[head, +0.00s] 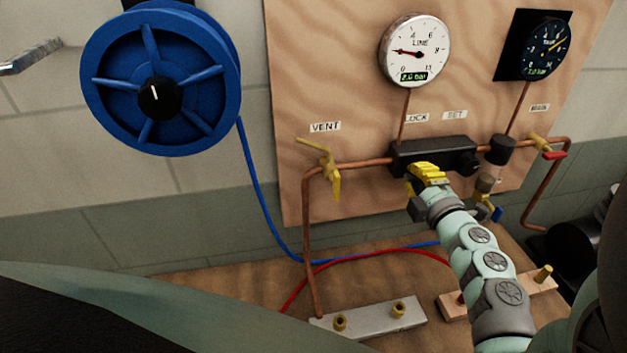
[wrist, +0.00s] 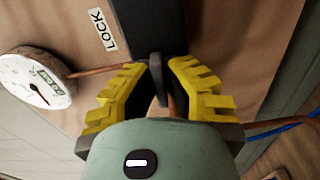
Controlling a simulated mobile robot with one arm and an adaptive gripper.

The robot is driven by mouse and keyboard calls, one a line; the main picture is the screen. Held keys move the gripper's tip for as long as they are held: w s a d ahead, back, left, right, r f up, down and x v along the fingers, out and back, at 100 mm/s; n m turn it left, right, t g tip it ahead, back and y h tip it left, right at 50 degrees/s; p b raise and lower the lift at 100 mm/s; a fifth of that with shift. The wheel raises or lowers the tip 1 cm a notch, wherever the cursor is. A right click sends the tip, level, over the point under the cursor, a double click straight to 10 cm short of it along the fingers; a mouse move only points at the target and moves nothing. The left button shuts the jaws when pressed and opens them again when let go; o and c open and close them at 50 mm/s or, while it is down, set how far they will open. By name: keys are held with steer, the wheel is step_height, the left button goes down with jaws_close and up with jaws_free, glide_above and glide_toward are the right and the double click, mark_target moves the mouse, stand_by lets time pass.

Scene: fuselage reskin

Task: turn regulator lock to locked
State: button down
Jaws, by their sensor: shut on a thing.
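The regulator (head: 435,150) is a black block on the wooden panel, with a LOCK label (head: 416,118) above its left part. My gripper (head: 427,174) has yellow fingers and is at the lower left of the block. In the wrist view, my gripper (wrist: 158,88) is shut around a dark flat lock lever (wrist: 156,66) that sticks out by the regulator's end (wrist: 148,25). The LOCK label also shows in the wrist view (wrist: 103,30). The lever is hidden by my gripper in the head view. I cannot tell its lock position.
A yellow vent valve (head: 331,170) on copper pipe stands left of my gripper. The LINE gauge (head: 414,50) is above. A blue hose reel (head: 160,80) hangs at the left.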

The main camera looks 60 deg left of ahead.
steer(key=shift+f+n, duration=0.1)
steer(key=shift+n, duration=0.2)
stand_by(0.4)
steer(key=c, duration=1.1)
jaws_free()
steer(key=shift+o, duration=0.2)
steer(key=shift+d, duration=0.1)
steer(key=v, duration=1.2)
